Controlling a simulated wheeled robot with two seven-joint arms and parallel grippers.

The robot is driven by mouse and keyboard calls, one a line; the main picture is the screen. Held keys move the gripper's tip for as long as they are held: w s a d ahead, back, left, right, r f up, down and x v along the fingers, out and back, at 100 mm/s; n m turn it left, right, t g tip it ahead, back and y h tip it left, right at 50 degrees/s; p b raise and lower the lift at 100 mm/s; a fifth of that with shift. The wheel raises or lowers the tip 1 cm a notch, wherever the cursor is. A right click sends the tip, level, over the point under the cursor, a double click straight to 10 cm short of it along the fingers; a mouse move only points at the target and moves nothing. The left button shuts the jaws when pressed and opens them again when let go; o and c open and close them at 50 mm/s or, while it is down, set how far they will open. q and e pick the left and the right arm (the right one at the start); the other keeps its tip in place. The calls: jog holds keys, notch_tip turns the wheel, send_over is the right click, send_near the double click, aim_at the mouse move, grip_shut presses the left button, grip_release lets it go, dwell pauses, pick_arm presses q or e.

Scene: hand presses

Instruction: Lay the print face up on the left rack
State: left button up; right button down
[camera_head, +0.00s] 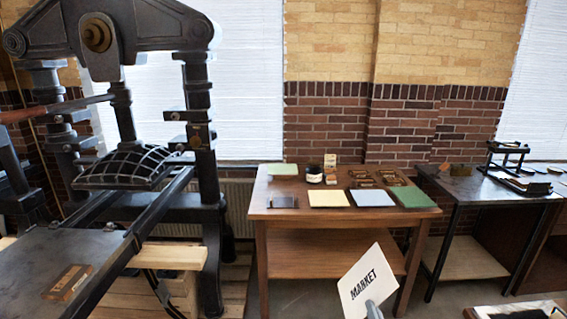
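The print (363,278) is a white sheet with the black word MARKET on the side facing me. It is held up in the air, tilted, in front of the wooden table. My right gripper (373,308) shows only as a small grey tip at the print's lower edge, shut on it; the rest is below the picture. My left gripper is not in view. I cannot make out a left rack in this view.
A wooden table (285,233) behind the print carries cards, a jar and small blocks. A large black hand press (208,165) stands at left. A dark metal table (470,190) with a small press stands at right. Another surface edge (500,308) shows at bottom right.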

jog(key=shift+m+p, duration=1.55)
jog(key=shift+m, duration=4.35)
